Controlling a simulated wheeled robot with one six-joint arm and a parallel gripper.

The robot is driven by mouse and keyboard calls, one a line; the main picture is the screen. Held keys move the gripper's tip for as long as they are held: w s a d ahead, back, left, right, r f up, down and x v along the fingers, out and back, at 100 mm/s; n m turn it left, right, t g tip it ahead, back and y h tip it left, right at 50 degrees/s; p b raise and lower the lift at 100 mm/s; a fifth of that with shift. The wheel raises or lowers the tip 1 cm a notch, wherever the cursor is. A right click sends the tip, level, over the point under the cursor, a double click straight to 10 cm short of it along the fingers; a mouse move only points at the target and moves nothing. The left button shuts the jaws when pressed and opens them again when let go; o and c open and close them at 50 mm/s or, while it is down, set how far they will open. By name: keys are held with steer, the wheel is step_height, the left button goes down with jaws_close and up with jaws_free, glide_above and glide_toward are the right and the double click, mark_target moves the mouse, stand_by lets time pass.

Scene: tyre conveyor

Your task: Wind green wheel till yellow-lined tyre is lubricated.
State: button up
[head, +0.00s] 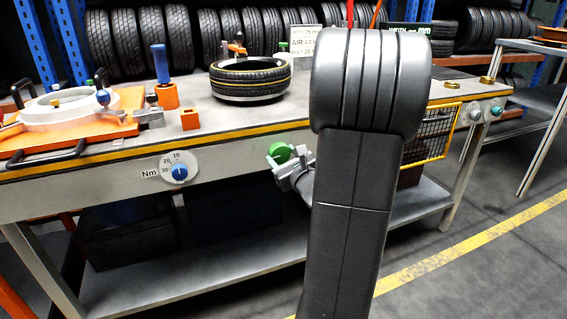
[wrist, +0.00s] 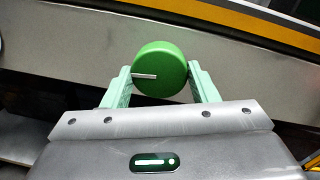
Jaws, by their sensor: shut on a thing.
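The green wheel (wrist: 163,68) sits on the front face of the workbench, with a white pointer line toward its left side. My gripper (wrist: 160,82) is shut on it, with one pale green finger at each side. In the head view the green wheel (head: 280,152) shows just beyond my gripper (head: 285,160), and my arm hides the area right of it. The yellow-lined tyre (head: 250,80) lies flat on the bench top behind, with a yellow line around its side.
A blue-knobbed Nm dial (head: 179,170) is on the bench front to the left. An orange fixture with a white ring (head: 62,106) is at the bench's left. A yellow wire basket (head: 430,135) hangs right of my arm. Racked tyres (head: 165,38) stand behind.

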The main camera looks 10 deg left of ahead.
steer(key=n+b, duration=0.4)
steer(key=b, duration=0.1)
steer(key=shift+f, duration=0.2)
steer(key=n+b, duration=0.3)
steer(key=shift+r, duration=0.15)
steer(key=shift+r+b, duration=0.1)
steer(key=shift+b, duration=0.2)
steer(key=o, duration=1)
steer(key=shift+c, duration=0.2)
steer(key=shift+s, duration=0.1)
steer(key=p+v, duration=0.3)
steer(key=v, duration=1)
steer(key=shift+s+r, duration=0.15)
steer(key=shift+s, duration=0.25)
steer(key=shift+w, duration=0.1)
